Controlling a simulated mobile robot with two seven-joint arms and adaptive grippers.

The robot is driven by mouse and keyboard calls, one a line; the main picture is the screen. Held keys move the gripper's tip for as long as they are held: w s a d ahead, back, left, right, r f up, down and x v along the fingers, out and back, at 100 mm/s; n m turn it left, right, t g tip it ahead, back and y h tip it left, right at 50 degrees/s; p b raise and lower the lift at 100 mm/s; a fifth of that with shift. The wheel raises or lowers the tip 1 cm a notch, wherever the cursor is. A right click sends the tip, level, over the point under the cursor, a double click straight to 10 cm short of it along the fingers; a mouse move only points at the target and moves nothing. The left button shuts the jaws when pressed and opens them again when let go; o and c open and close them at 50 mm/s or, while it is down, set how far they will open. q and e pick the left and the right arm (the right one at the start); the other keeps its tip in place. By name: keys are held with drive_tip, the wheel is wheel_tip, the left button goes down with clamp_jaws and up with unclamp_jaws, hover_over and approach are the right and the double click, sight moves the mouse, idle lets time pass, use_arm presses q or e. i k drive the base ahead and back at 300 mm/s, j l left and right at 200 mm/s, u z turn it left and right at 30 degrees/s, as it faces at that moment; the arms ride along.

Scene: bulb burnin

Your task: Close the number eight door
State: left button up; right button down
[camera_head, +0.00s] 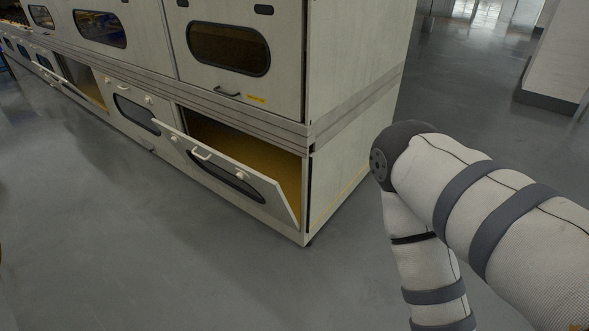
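A row of cabinets with flap doors runs from the upper left to the middle. The lower door nearest me (246,178) hangs partly open, tilted outward from its top edge, with a dark oval window and a pale handle. Its compartment (285,168) shows a yellowish interior. Another lower door further left (58,79) is also tilted open. I cannot read any door number, so I cannot tell which is number eight. My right arm comes in from the right, bent at the elbow; its gripper is outside the view. My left arm and gripper are not in view.
Closed upper doors (232,84) with oval windows sit above the open ones, and a closed lower door (135,112) lies between them. The grey floor (130,240) in front is clear. A pale block (560,60) stands at the upper right.

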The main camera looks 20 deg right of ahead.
sight(265, 193)
drive_tip(key=i+j, duration=0.1)
drive_tip(key=i, duration=1.2)
